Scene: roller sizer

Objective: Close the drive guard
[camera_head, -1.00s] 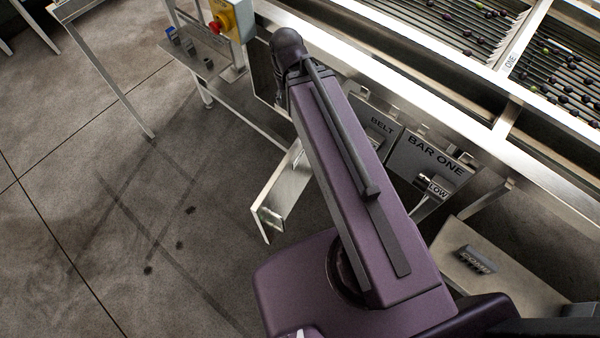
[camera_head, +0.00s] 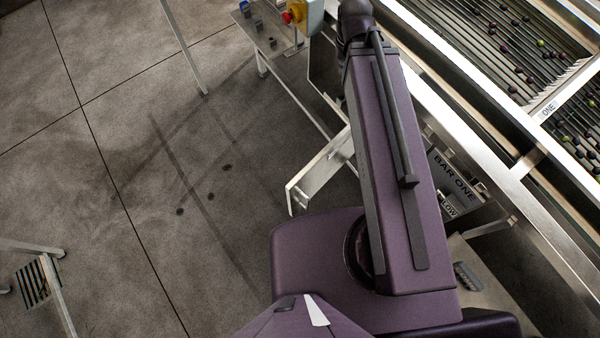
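A pale metal panel (camera_head: 318,172) sticks out from the sizer's side over the floor, left of my arm. It looks like the drive guard standing open, but no label on it shows. Its far end runs behind my arm, so its hinge is hidden. My purple arm reaches up the picture in front of the sizer. My gripper is not in view; the arm's dark far joint is cut by the top edge.
The sizer's steel frame (camera_head: 473,148) runs diagonally at right, with dark fruit on its rollers. A red-yellow stop button (camera_head: 293,13) is at the top. Floor at left is largely clear; a stand (camera_head: 52,285) is lower left.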

